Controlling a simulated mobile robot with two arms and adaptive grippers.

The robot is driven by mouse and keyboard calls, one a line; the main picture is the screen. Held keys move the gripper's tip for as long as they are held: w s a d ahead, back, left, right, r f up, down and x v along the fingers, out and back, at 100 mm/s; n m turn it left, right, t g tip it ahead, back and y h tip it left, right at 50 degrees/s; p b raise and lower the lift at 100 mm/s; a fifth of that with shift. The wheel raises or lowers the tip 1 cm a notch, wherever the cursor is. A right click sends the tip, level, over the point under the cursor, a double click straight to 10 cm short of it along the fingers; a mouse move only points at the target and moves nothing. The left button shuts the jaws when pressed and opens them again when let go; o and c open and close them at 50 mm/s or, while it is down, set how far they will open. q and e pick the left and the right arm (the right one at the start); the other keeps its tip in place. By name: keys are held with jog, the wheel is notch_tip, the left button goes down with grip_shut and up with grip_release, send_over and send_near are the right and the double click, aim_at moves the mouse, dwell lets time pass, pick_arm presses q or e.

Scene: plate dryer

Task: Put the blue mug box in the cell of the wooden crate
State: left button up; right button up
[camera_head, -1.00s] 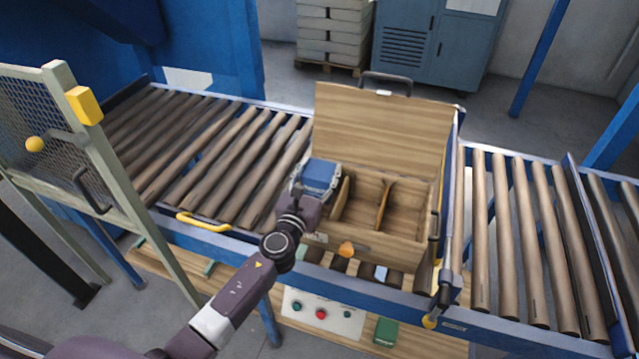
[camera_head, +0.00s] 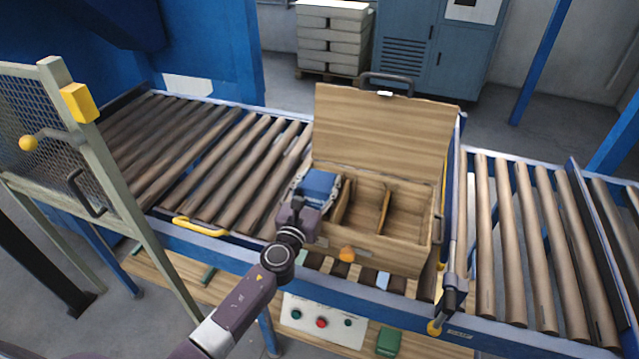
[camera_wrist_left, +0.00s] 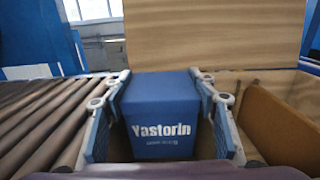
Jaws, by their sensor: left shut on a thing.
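The blue mug box (camera_head: 319,184) is held by my left gripper (camera_head: 316,190) at the left end of the wooden crate (camera_head: 385,248). In the left wrist view the box (camera_wrist_left: 158,115), lettered "Yastorin", sits between both fingers of the gripper (camera_wrist_left: 160,110). The gripper is shut on it. The box looks to be at or inside the left cell, left of the first divider (camera_head: 342,200); its bottom is hidden. The crate's lid (camera_head: 385,125) stands open at the back. The middle and right cells look empty. My right gripper is not in view.
The crate stands on a roller conveyor (camera_head: 215,150), with bare rollers on both sides. A mesh gate (camera_head: 50,125) stands at the left. A dark cylinder with a yellow tip (camera_head: 448,300) is right of the crate.

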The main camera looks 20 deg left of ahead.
pick_arm(q)
jog(key=o, duration=1.4)
jog(key=shift+s+d+f, duration=0.1)
jog(key=shift+s+f, duration=0.15)
jog(key=shift+f, duration=0.6)
jog(key=shift+o, duration=0.2)
jog(key=shift+w+r+p, duration=0.1)
jog(key=shift+r+p, duration=0.45)
jog(key=shift+p, duration=0.05)
jog(key=s, duration=1)
jog(key=shift+s+a+r, duration=0.15)
jog(key=shift+a+r, duration=0.05)
jog(key=shift+a, duration=0.05)
jog(key=shift+s+r+b, duration=0.2)
jog(key=shift+s+b, duration=0.1)
jog(key=shift+s, duration=0.45)
jog(key=shift+a, duration=0.1)
